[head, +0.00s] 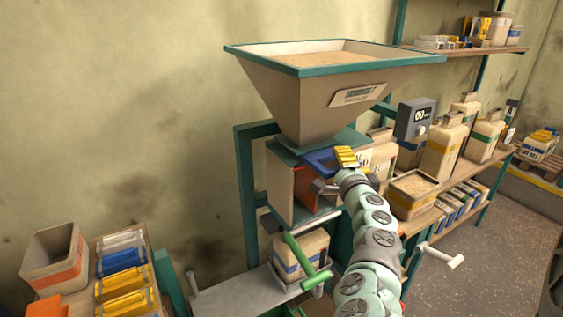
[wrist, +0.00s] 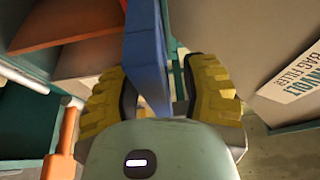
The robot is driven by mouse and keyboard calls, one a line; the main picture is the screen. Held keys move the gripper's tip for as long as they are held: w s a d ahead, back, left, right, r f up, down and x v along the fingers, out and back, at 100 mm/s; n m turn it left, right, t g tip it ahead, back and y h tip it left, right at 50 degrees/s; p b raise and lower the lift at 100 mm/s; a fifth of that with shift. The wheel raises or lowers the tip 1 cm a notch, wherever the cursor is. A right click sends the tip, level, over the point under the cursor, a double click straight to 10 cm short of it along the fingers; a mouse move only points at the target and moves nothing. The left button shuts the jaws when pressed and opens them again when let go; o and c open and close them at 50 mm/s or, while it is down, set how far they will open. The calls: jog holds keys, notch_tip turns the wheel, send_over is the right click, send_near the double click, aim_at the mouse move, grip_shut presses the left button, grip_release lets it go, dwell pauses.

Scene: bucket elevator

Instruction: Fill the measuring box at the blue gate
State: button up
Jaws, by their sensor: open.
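The blue gate (head: 320,162) is a flat blue plate under the hopper (head: 320,85), which holds pale grain. Below it is a beige boxy housing (head: 281,183), apparently the measuring box, with an orange-red panel (head: 305,190) at its side. I cannot see its fill. My gripper (head: 346,157), with yellow fingers, is at the blue gate's right end. In the wrist view the blue gate (wrist: 147,60) runs between the open fingers of my gripper (wrist: 160,90). The fingers stand on both sides of it, and I cannot tell whether either touches it.
A blue-striped container (head: 302,256) stands below the housing, near a green handle (head: 302,258). A display (head: 416,118) is at the right. Shelves with canisters (head: 445,145) and a grain-filled bin (head: 414,194) lie behind my arm. An orange-striped bin (head: 55,258) is at left.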

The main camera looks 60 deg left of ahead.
jog(key=shift+o, duration=0.2)
grip_shut()
